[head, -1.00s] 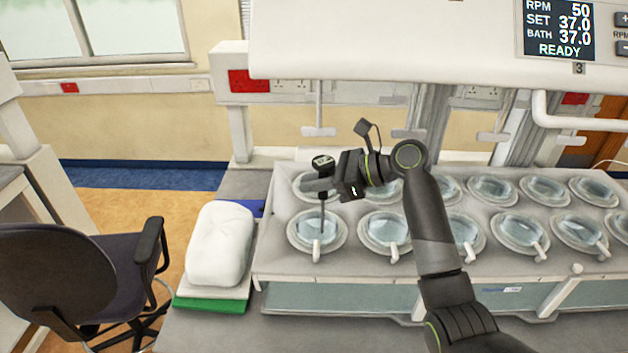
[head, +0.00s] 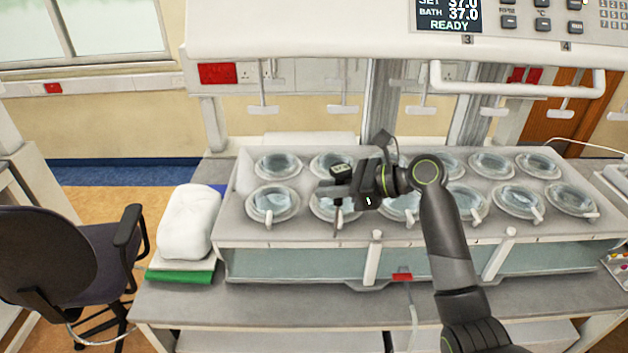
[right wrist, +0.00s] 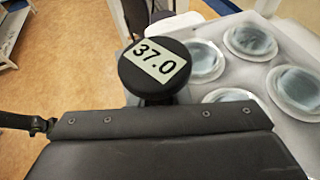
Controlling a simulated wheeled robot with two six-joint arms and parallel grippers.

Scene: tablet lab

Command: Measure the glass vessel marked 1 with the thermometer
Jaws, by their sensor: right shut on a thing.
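My right gripper (head: 338,190) is shut on the thermometer (head: 341,172), a black round-headed probe held upright with its stem pointing down. Its display shows 37.0 in the right wrist view (right wrist: 160,62). In the head view the stem overlaps the front-row second vessel from the left (head: 322,208) and its front rim; I cannot tell whether the tip is above or in front of it. The front-row leftmost glass vessel (head: 273,203) is to the left of the gripper, uncovered. No mark 1 is readable on any vessel. My left gripper is not in view.
The grey bath (head: 232,215) holds two rows of round vessels. Paddle shafts (head: 343,109) hang above from the white housing (head: 300,30), marked 3 and 4 in view. A white bundle (head: 188,222) on a green item lies left of the bath. A chair (head: 50,255) stands at left.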

